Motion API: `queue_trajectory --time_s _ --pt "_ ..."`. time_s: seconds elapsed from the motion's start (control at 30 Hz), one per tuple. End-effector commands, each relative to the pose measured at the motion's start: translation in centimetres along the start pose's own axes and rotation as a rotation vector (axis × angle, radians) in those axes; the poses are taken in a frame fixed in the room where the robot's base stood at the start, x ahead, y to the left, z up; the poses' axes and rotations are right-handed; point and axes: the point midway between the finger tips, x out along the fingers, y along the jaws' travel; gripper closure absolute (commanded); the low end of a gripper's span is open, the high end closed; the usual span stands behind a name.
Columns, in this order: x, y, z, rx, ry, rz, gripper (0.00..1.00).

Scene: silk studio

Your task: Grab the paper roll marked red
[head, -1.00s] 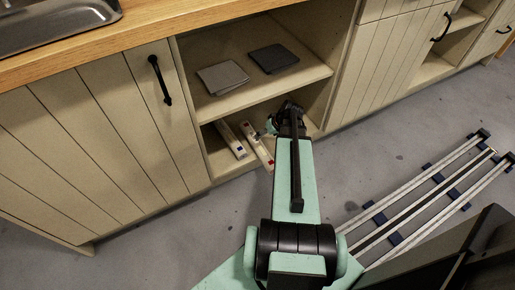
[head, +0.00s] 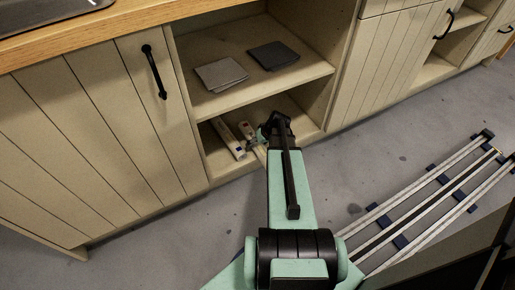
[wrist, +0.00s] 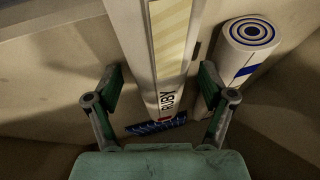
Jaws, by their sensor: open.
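The left one has a blue mark. In the wrist view, a long pale piece lettered RUBY (wrist: 166,92), with a little red at its lower end, lies between the fingers. My gripper (wrist: 161,78) is open around it, with gaps on both sides. The blue-marked roll (wrist: 248,45), with blue rings on its end, lies outside the right finger.
The lower shelf sits under an upper shelf (head: 215,103) holding a light grey folded cloth (head: 221,74) and a dark one (head: 274,55). A closed cabinet door (head: 160,110) borders the opening on the left. A blue striped edge (wrist: 155,126) shows below the lettered piece.

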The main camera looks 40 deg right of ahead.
Motion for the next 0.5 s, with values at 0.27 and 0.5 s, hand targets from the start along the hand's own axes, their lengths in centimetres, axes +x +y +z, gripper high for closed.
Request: queue_trajectory --time_s 0.27,0.5 --pt "-0.09 -0.03 0.00 0.000 0.000 0.000 0.64" --pt "-0.08 -0.03 0.01 0.000 -0.001 0.000 0.86"
